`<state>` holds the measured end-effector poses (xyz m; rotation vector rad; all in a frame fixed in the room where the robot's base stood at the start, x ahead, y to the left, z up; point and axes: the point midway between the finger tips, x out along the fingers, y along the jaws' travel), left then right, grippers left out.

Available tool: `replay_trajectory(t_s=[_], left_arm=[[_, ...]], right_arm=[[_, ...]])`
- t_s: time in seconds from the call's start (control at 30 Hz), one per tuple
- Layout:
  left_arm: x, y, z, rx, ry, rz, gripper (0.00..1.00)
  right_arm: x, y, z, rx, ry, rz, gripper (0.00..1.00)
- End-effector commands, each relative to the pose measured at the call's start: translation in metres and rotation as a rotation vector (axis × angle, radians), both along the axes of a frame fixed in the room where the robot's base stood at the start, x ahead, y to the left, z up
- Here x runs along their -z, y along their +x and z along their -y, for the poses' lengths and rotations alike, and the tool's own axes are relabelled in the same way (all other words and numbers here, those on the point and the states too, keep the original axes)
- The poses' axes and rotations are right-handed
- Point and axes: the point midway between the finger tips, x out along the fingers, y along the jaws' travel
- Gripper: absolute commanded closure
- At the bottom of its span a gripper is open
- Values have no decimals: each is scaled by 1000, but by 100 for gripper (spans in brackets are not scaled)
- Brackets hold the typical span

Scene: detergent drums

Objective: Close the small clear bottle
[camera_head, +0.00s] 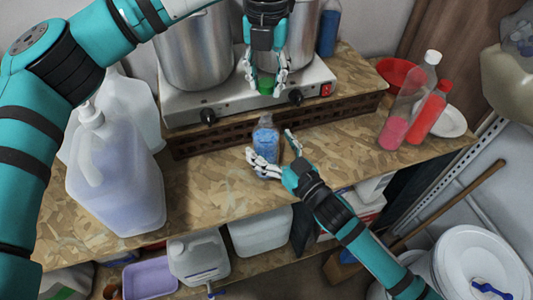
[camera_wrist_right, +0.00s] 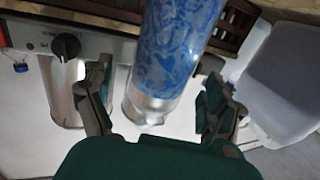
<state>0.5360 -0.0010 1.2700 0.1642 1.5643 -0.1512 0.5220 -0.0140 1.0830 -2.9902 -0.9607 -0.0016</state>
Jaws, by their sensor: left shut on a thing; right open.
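The small clear bottle (camera_head: 265,143) with blue contents stands upright on the wooden worktop in front of the stove. It also shows in the right wrist view (camera_wrist_right: 178,45), upside down in the picture, with no cap on its neck. My right gripper (camera_head: 273,152) is open, with one finger on each side of the bottle; I cannot tell whether either finger touches it. My left gripper (camera_head: 266,80) is above and behind the bottle in the head view. It is shut on a green cap (camera_head: 266,87), held apart from the bottle.
The two-burner stove (camera_head: 220,98) with metal pots (camera_head: 196,50) stands behind. A large jug (camera_head: 115,175) stands at left. Red and pink bottles (camera_head: 428,113), a red bowl (camera_head: 393,70) and a white plate (camera_head: 452,122) stand at right. Worktop beside the bottle is clear.

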Motion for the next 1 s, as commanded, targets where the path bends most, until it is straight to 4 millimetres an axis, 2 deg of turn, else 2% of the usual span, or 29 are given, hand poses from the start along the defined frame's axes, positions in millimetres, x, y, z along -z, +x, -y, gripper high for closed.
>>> replay_trajectory(t_s=[0.2,0.53,1.0], left_arm=[[0,0,0,-1,0,0,77],[0,0,0,-1,0,0,77],[0,0,0,-1,0,0,77]], right_arm=[[0,14,-10,0,0,0,11],[0,16,-12,-1,0,0,11],[0,15,-11,-1,0,0,72]])
